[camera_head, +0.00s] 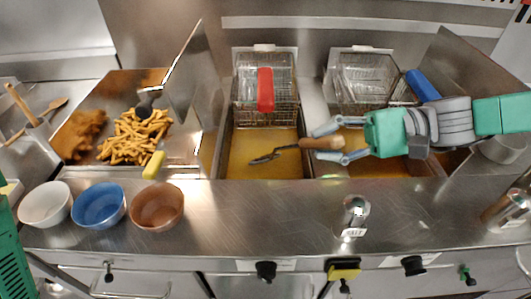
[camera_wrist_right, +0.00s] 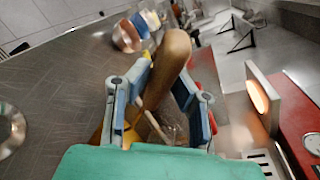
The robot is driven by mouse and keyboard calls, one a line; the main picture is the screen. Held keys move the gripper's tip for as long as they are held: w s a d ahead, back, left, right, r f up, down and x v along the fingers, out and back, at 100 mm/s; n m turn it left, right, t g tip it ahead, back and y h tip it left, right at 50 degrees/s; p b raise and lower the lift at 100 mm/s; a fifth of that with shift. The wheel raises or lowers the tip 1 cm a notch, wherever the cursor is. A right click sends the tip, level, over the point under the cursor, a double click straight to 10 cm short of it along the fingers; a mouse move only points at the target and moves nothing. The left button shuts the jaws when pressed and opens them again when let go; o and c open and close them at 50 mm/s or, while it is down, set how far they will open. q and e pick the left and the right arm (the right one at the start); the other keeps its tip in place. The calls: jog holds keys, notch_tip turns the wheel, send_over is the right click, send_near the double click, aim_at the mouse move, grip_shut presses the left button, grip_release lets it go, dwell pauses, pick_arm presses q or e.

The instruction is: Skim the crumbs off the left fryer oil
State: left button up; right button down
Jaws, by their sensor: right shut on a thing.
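The left fryer vat holds yellow-brown oil (camera_head: 245,165); no separate crumbs can be made out on it. My right gripper (camera_head: 325,142) is shut on the wooden handle of a skimmer (camera_head: 312,143). The handle also shows between the fingers in the right wrist view (camera_wrist_right: 173,65). The dark skimmer head (camera_head: 264,158) points left and is over the left vat's oil; I cannot tell whether it touches the surface. My left gripper is not in view.
A wire basket with a red handle (camera_head: 265,90) hangs behind the left vat. Another basket (camera_head: 360,85) hangs behind the right vat. Fries (camera_head: 135,138) lie in a tray at left. Three bowls, including a blue bowl (camera_head: 99,205), and a salt shaker (camera_head: 354,216) stand on the front counter.

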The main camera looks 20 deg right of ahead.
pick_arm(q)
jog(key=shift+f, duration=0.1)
pick_arm(e)
jog(key=shift+f, duration=0.1)
pick_arm(q)
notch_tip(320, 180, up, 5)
jog(key=p, duration=0.5)
pick_arm(e)
jog(key=s+r+n, duration=0.1)
jog(key=s+r, duration=0.2)
jog(key=s, duration=0.3)
jog(key=shift+s+a+r, duration=0.2)
